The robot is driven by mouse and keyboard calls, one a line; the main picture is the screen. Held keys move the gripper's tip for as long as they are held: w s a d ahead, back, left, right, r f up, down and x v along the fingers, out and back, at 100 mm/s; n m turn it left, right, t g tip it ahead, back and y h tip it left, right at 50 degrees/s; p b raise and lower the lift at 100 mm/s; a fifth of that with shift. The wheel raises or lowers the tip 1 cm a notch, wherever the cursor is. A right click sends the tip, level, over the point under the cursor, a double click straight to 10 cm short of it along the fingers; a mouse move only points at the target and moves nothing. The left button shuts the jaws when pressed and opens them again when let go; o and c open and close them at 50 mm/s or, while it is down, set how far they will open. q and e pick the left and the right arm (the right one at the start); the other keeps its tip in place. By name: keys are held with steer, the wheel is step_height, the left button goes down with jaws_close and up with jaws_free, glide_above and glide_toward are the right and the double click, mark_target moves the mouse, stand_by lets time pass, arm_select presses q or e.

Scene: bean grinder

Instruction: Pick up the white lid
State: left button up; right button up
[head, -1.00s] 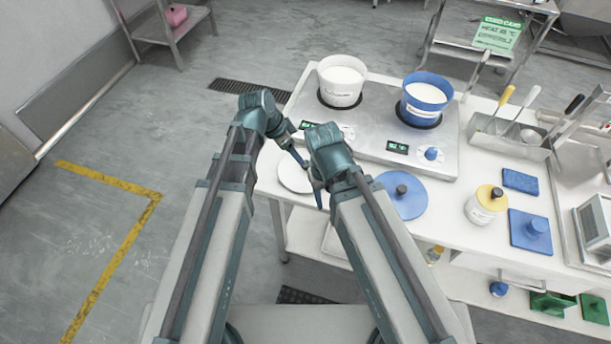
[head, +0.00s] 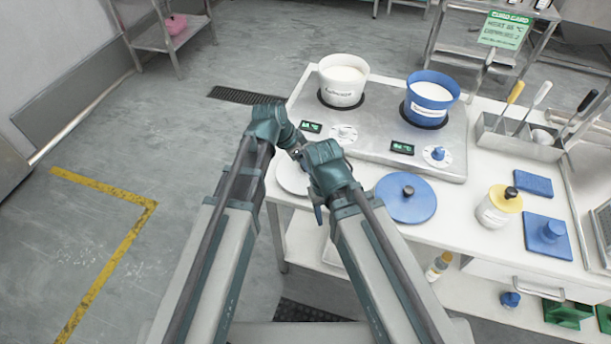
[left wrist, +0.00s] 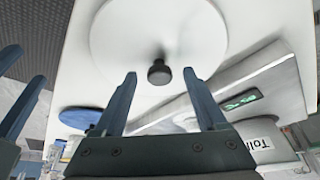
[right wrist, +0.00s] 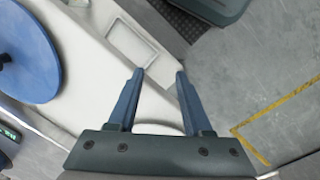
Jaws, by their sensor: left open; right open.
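The white lid (head: 289,180) lies flat near the left end of the white table, partly covered by my arms in the head view. In the left wrist view the lid (left wrist: 150,30) is a white disc with a dark knob (left wrist: 159,73). My left gripper (left wrist: 159,76) is open, and the knob appears between its fingertips; how deep it sits cannot be told. My right gripper (right wrist: 160,71) is open and empty, pointing down past the table's front edge, right of the left gripper. Its fingers also show at the left of the left wrist view.
A blue lid (head: 405,199) lies right of the white lid. Behind them, a two-burner hot plate (head: 374,158) carries a white pot (head: 342,88) and a blue pot (head: 431,107). A yellow-topped jar (head: 497,210) stands farther right. Floor is clear to the left.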

arm_select(q)
jaws_close()
stand_by(0.3)
steer(key=shift+r, duration=0.15)
step_height(320, 180, up, 10)
steer(key=p, duration=1)
steer(key=shift+d, duration=0.1)
